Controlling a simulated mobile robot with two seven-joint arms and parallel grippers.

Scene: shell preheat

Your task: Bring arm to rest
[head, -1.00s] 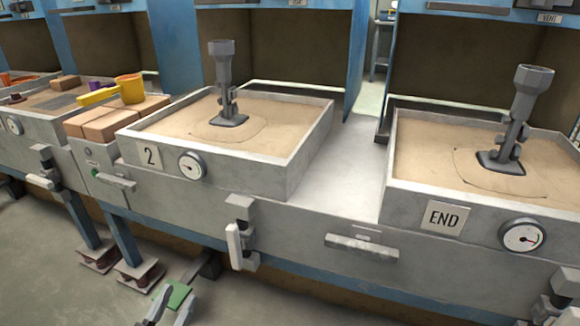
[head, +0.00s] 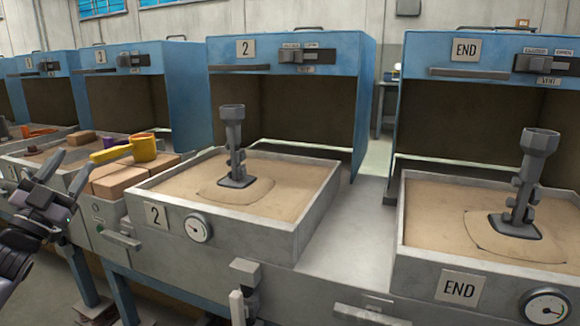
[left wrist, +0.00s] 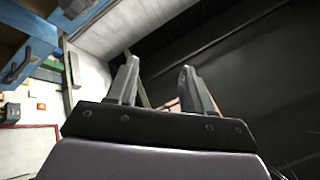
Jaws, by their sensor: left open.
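My left gripper (head: 68,172) is raised at the left edge of the head view, in front of the bench. Its two dark fingers point up and stand apart with nothing between them. The left wrist view shows the same gripper (left wrist: 159,72) open and empty, with walls and a dark surface beyond it. My right gripper is in neither view.
Sand trays 2 (head: 318,195) and END (head: 403,215) each hold an upright grey shell tool (head: 235,140) (head: 528,175). A yellow ladle (head: 143,148) rests on tan blocks (head: 120,178). Blue hoods (head: 345,55) stand behind.

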